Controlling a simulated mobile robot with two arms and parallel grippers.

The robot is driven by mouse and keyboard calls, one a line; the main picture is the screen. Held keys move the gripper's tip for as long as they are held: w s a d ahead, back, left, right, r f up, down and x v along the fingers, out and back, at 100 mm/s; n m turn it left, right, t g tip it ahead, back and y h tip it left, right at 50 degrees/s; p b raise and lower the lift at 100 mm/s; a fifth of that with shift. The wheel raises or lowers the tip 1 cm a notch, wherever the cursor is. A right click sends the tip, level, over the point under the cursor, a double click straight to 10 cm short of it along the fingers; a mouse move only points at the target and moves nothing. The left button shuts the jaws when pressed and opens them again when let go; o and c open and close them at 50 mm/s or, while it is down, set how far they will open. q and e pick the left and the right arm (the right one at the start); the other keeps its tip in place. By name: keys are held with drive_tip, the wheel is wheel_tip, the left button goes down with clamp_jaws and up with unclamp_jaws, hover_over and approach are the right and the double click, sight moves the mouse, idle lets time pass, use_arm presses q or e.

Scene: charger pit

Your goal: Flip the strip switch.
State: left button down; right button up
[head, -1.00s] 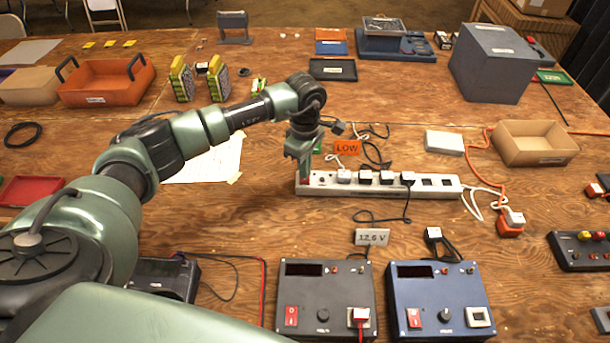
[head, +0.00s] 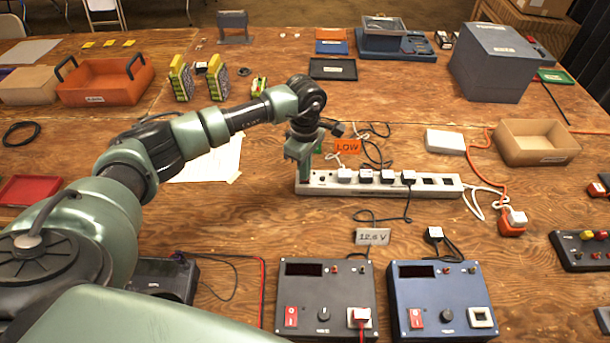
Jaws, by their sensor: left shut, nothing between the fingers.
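The white power strip (head: 440,193) lies across the middle of the table, with several plugs in its sockets and some empty sockets toward its right end. My left gripper (head: 304,179) is shut and empty, pointing down at the strip's left end. Its fingertips are at or just above the strip's top face; I cannot tell whether they touch. The strip switch is not clearly visible, and the gripper covers part of that left end. My right gripper is not in view.
An open cardboard box (head: 537,150) stands at right.

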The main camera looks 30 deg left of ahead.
use_arm(q)
drive_tip(key=shift+f+b, duration=0.35)
drive_tip(key=shift+f, duration=0.15)
drive_tip(key=shift+s, duration=0.1)
drive_tip(key=shift+r+p, duration=0.55)
drive_tip(key=shift+r, duration=0.25)
drive_tip(key=shift+r+p, duration=1.45)
drive_tip(key=shift+r, duration=1.3)
